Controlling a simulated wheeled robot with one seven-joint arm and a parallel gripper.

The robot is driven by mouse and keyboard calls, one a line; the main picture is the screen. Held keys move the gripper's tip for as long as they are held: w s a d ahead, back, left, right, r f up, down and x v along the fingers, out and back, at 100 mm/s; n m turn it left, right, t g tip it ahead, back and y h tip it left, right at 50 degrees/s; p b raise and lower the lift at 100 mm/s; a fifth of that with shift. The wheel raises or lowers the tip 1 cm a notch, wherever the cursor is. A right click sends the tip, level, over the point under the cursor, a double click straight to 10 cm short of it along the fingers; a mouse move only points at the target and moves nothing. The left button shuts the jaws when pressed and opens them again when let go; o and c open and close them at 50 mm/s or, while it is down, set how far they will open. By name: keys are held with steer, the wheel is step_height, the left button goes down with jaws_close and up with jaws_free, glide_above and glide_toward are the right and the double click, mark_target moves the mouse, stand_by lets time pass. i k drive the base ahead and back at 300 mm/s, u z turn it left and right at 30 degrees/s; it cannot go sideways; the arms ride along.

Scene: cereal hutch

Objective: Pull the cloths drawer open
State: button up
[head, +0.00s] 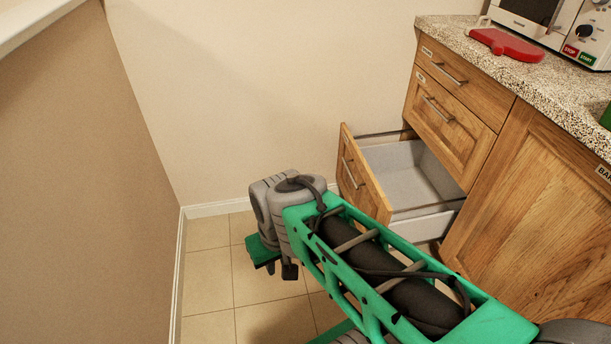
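The lowest drawer (366,184) of the wooden cabinet stands pulled well out. Its front has a metal bar handle (350,172), and the visible part of its grey inside is empty. Two drawers above it are shut: a shallow top drawer (470,85) and a deeper middle drawer (450,128), each with a bar handle. Small labels on these are too small to read, so I cannot tell which drawer is the cloths drawer. My gripper (277,268) hangs to the left of the open drawer's front, apart from its handle. My arm hides much of it, and its finger opening is unclear.
A cabinet door (540,205) is shut right of the drawers. The speckled countertop (570,88) holds a red object (508,45) and a microwave (560,22). A wall (80,180) bounds the left side. Tiled floor (208,285) is clear between wall and arm.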

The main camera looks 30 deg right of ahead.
mark_target(403, 186)
steer(key=u, duration=0.35)
steer(key=i, duration=1)
steer(key=z, duration=0.05)
